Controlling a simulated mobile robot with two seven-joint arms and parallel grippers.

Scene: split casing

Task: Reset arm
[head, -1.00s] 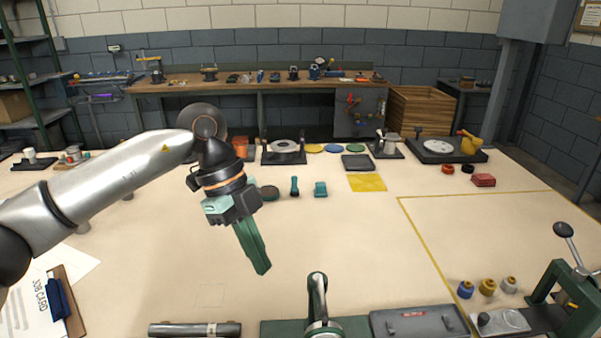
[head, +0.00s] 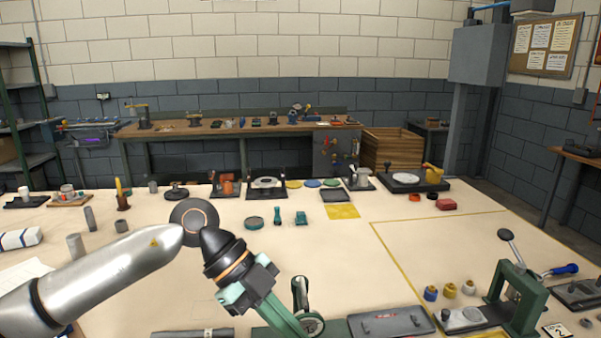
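My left arm comes in from the left in the head view. Its gripper (head: 298,328) hangs over the front middle of the table, with its green fingers pointing down and right. The fingers overlap into one bar, so I cannot tell whether they are open or shut, and their tips are at the bottom edge of the picture beside a green fixture with a silver lever (head: 299,290). I see nothing held between them. My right gripper and arm are not in view.
A grey flat case (head: 390,323) lies right of the fixture. Several small knobs (head: 450,290) and a green lever press (head: 522,297) stand at the right. Several parts line the table's back, near a yellow square (head: 342,212).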

